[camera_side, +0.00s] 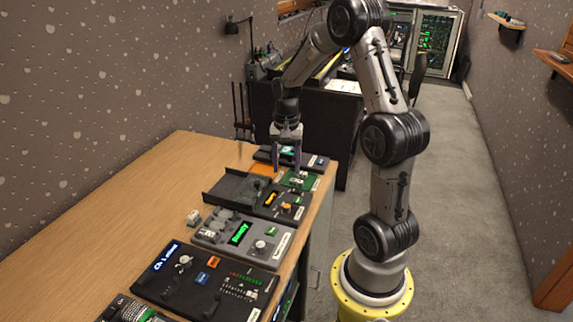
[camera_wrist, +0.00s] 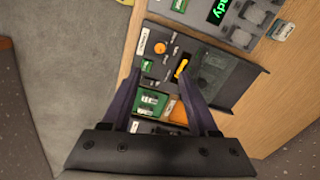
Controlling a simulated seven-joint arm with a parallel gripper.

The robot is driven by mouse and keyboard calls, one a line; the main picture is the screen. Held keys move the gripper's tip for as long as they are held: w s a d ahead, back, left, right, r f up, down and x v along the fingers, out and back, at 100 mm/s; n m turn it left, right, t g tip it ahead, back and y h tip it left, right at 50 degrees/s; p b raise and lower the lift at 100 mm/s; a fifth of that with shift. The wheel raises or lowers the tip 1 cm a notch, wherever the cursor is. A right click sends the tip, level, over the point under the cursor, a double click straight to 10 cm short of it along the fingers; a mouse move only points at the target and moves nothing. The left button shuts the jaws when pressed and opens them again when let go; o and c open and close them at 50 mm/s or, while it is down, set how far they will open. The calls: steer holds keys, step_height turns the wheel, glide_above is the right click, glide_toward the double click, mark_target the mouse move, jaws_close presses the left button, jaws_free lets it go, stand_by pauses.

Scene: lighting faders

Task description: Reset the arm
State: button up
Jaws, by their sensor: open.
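My gripper (camera_side: 286,156) hangs pointing down over the far end of the wooden table, above the far control panels. In the wrist view my gripper (camera_wrist: 160,104) has its two dark fingers spread apart with nothing between them. Below it is a dark panel (camera_wrist: 222,72) with an orange knob, a yellow slider and a green button. That panel also shows in the side view (camera_side: 228,188). A green board (camera_wrist: 150,103) lies beyond it, partly behind the fingers. I cannot tell how far above the panels the fingertips are.
On the wooden table (camera_side: 150,180), a grey panel with a green display (camera_side: 240,233) and a black panel with small sliders (camera_side: 205,278) lie nearer the camera. A small grey block (camera_side: 194,218) sits beside them. The table's left part is bare. A dark cabinet (camera_side: 325,125) stands behind.

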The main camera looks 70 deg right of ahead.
steer(key=w+a+r+n+t+h, duration=0.15)
steer(key=a+r+n+t, duration=0.3)
steer(key=a+r, duration=0.9)
steer(key=s+a+n+t+y, duration=0.1)
steer(key=s+a+n, duration=0.9)
steer(key=s, duration=0.3)
steer(key=shift+s+r+n, duration=0.15)
steer(key=shift+r+n, duration=0.15)
steer(key=shift+n, duration=0.05)
steer(key=shift+y, duration=0.25)
